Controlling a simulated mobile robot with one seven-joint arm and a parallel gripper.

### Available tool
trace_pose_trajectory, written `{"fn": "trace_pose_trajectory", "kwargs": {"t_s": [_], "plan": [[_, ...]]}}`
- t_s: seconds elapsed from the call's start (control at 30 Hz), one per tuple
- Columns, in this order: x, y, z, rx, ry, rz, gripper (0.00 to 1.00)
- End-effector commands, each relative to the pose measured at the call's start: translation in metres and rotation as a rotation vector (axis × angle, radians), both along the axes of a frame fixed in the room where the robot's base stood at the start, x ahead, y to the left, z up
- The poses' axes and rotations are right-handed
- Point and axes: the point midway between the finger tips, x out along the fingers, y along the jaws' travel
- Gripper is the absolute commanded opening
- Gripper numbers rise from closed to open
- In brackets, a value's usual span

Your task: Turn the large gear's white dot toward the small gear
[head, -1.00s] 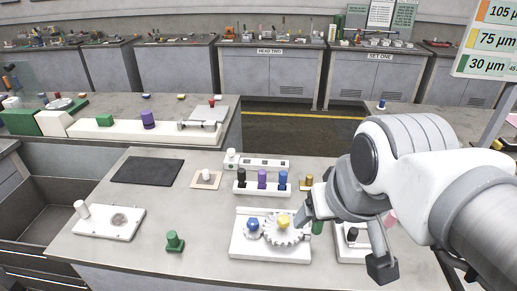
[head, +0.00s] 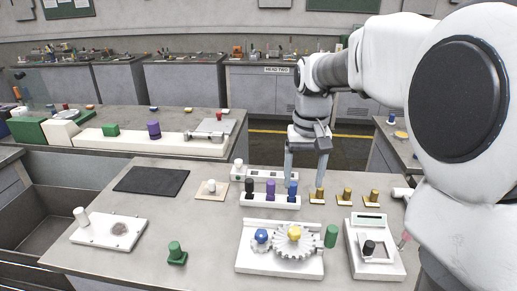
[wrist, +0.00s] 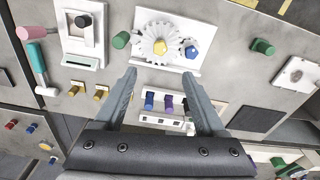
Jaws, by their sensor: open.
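The large gear (head: 309,246) is light grey and toothed, with a yellow knob (head: 295,233) at its centre. The small gear (head: 262,245) with a blue knob (head: 261,235) stands to its left. Both sit on a white plate (head: 250,266). In the wrist view the large gear (wrist: 148,37) is left of the small gear (wrist: 190,44). I cannot make out the white dot in any view. My gripper (head: 304,182) is open and empty. Its fingers point down behind the gear plate, near a rack of coloured pegs. It also shows in the wrist view (wrist: 160,73).
A white rack (head: 262,201) holds black, purple and blue pegs close by my fingers. Several brass pieces (head: 347,194) stand to its right. A green cylinder (head: 331,236) and a white device (head: 388,264) are right of the gears.

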Motion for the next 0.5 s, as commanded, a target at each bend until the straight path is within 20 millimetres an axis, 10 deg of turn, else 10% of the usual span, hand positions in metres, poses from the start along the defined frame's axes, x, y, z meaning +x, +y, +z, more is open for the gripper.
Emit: {"fn": "trace_pose_trajectory", "kwargs": {"t_s": [0.5], "plan": [[0.025, -0.001, -0.054, 0.004, 0.061, -0.010, 0.73]]}}
